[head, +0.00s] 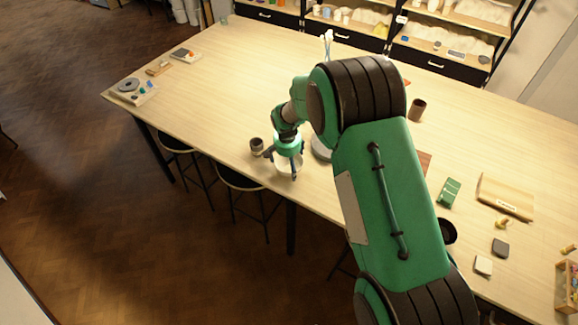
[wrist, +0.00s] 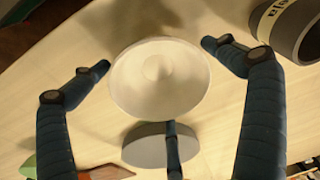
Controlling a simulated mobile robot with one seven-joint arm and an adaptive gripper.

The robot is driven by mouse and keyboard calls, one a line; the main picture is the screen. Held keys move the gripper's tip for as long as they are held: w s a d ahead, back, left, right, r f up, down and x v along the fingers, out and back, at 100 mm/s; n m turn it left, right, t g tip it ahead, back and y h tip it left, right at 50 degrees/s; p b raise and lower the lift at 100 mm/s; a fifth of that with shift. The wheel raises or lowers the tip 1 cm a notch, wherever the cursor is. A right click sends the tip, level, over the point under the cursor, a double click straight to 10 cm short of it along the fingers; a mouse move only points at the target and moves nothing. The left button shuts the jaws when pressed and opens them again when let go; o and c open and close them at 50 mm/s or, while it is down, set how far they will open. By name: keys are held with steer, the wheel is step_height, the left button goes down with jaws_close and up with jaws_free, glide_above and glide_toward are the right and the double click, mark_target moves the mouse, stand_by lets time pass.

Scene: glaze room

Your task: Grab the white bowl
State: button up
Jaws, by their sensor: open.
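The white bowl (wrist: 158,82) fills the middle of the wrist view, with its round inside facing my camera. In the head view the white bowl (head: 286,167) is partly hidden by my gripper, near the table's front edge. My gripper (head: 283,164) is over the bowl with its fingers spread. In the wrist view my gripper (wrist: 160,76) has one finger on the left, one on the right and one below the bowl. The fingers look apart from the rim, though the lower fingertip is close to it. I cannot tell the exact height of the fingertips.
A dark cup with a lettered band (wrist: 290,25) stands close to the right finger; the cup (head: 257,146) is left of my gripper in the head view. A grey round object (wrist: 146,148) lies beyond the lower finger. The table's left middle is clear.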

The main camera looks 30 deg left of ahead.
steer(key=shift+f, duration=0.3)
stand_by(0.4)
steer(key=c, duration=1.2)
